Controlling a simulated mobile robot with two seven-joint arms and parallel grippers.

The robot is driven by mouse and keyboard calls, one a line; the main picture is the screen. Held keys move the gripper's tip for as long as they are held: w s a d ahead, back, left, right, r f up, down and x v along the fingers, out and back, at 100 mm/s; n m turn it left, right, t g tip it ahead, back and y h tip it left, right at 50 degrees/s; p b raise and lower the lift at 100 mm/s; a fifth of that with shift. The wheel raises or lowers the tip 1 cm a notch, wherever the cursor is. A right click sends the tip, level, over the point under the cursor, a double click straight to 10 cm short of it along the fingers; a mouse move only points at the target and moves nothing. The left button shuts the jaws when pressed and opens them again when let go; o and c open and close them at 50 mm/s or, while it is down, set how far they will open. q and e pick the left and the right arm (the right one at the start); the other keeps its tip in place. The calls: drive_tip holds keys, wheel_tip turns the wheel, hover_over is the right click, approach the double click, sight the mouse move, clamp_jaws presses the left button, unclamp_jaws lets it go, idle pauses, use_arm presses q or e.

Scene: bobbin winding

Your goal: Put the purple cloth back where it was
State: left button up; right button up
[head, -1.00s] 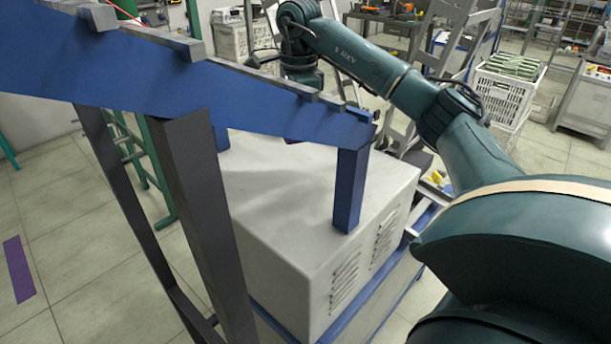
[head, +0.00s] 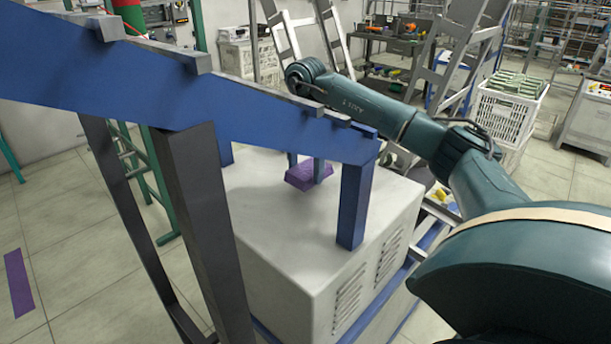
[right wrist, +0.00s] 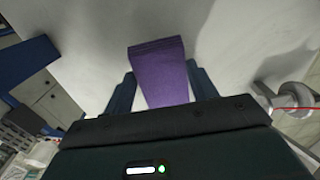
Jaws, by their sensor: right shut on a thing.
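The purple cloth (head: 300,183) is a folded block at the top of the pale grey cabinet (head: 270,225), under the blue beam. My right gripper (head: 306,170) points down and is shut on it, with blue fingers on either side. I cannot tell whether the cloth touches the cabinet top or hangs just above it. In the right wrist view the cloth (right wrist: 160,72) shows between the two fingers of the right gripper (right wrist: 160,80), against a pale surface. The beam hides part of the right gripper in the head view. My left gripper is not in view.
The sloping blue beam (head: 130,90) and its blue post (head: 354,205) stand close to the right gripper. A purple strip (head: 18,283) lies on the floor at left. A white crate (head: 505,110) stands at the back right. The cabinet's front top is bare.

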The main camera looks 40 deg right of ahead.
sight(305, 170)
wheel_tip(305, 170, down, 3)
drive_tip(key=shift+r, duration=0.2)
drive_tip(key=shift+f, duration=0.25)
drive_tip(key=o, duration=1.1)
drive_tip(key=shift+r, duration=0.1)
wheel_tip(305, 170, up, 11)
drive_tip(key=shift+r, duration=0.55)
